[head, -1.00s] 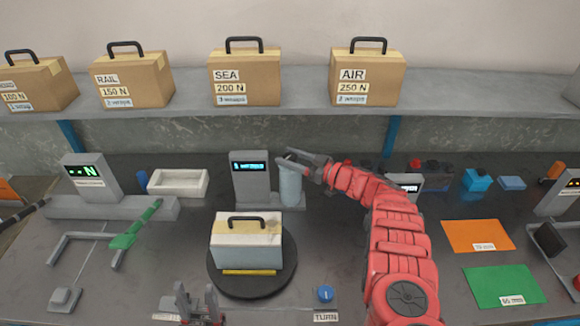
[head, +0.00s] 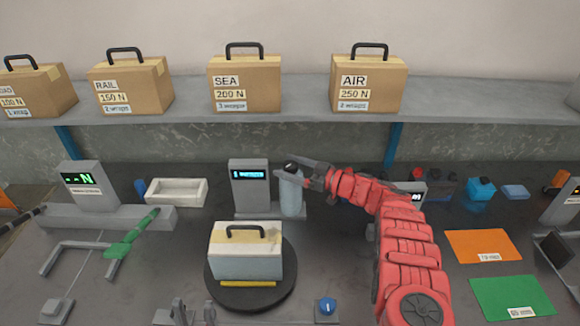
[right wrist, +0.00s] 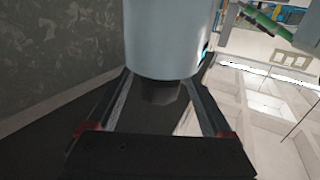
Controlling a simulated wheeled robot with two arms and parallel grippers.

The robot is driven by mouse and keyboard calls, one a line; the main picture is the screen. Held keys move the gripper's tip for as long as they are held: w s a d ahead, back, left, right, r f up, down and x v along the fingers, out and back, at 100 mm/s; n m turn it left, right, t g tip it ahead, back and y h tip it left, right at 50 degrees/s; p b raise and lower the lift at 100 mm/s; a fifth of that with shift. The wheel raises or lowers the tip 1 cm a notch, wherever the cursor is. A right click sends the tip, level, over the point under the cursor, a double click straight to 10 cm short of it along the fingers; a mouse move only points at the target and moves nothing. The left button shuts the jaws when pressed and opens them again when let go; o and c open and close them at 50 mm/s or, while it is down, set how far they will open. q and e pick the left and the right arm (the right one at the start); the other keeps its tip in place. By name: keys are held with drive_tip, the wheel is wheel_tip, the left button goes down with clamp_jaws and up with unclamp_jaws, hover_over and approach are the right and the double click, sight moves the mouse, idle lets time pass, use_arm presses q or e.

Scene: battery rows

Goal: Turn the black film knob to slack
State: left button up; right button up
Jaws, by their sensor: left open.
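The black film knob (head: 291,166) sits on top of the upright pale film roll (head: 291,195), beside the grey wrap station with a lit display (head: 249,185). My right gripper (head: 300,173) reaches in from the right at the roll's top, its fingers around the knob level. In the right wrist view the roll (right wrist: 172,40) is large, with the dark knob (right wrist: 160,90) between the fingers; gaps show on both sides, so the gripper looks open. The knob's turn marking cannot be seen.
A taped case (head: 246,262) stands on a black turntable (head: 222,292) in front of the roll. A blue TURN button (head: 325,306) is at the front. A white tray (head: 176,192) lies left. Several labelled boxes stand on the shelf above (head: 300,100).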

drive_tip(key=shift+d+r, duration=0.1)
drive_tip(key=shift+s+d, duration=0.1)
drive_tip(key=shift+d, duration=0.2)
drive_tip(key=v, duration=1.6)
drive_tip(key=shift+s+d, duration=0.25)
drive_tip(key=shift+s, duration=0.05)
drive_tip(key=shift+p, duration=0.35)
